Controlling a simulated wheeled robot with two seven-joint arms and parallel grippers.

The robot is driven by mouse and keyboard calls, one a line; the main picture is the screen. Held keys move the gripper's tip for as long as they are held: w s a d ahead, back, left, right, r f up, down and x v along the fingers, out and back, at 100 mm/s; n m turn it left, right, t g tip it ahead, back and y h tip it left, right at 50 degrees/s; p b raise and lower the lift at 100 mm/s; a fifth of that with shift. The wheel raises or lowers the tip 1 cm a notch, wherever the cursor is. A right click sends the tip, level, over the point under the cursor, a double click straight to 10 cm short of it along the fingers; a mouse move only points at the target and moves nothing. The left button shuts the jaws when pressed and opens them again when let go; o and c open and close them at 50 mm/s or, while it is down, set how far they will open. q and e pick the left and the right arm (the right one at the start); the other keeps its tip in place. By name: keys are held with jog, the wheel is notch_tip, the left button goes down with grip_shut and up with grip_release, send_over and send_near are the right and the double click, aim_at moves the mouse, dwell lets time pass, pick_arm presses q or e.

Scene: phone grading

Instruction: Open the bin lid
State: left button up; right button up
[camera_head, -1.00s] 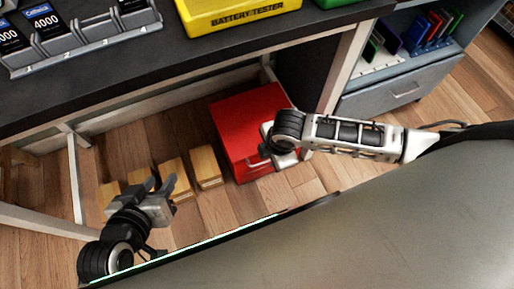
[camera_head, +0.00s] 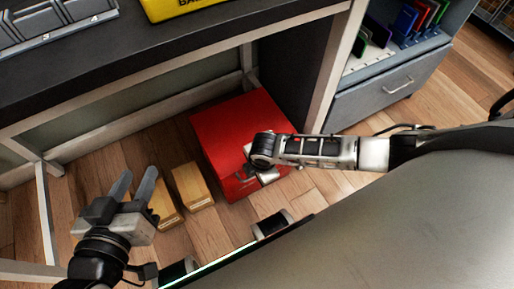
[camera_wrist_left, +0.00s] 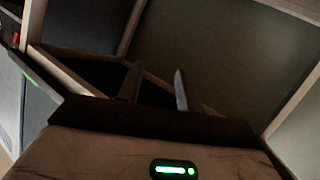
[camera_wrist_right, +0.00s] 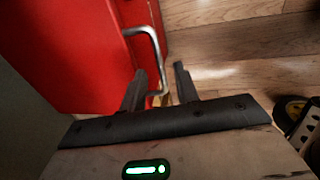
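The red bin (camera_head: 222,125) stands on the floor under the desk with its lid down. Its metal handle shows in the right wrist view (camera_wrist_right: 152,42) along the bin's edge. My right gripper (camera_head: 250,175) is at the front of the bin, with its fingertips partly hidden by the wrist in the head view. In the right wrist view its fingers (camera_wrist_right: 160,85) are apart, with the handle's lower end appearing between them; contact cannot be told. My left gripper (camera_head: 134,186) is open and empty, left of the bin above the floor.
The desk top (camera_head: 150,70) overhangs behind, with a pale leg (camera_head: 335,75) at the bin's right. A grey drawer cabinet (camera_head: 390,95) stands farther right.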

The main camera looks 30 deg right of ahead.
pick_arm(q)
jog(key=shift+w+d+r, duration=0.1)
jog(key=shift+d+r, duration=0.05)
jog(key=shift+r, duration=0.1)
pick_arm(e)
jog(key=shift+w+f, duration=0.15)
jog(key=shift+f, duration=0.7)
grip_shut()
pick_arm(q)
jog(key=shift+r, duration=0.1)
pick_arm(e)
jog(key=shift+r, duration=0.15)
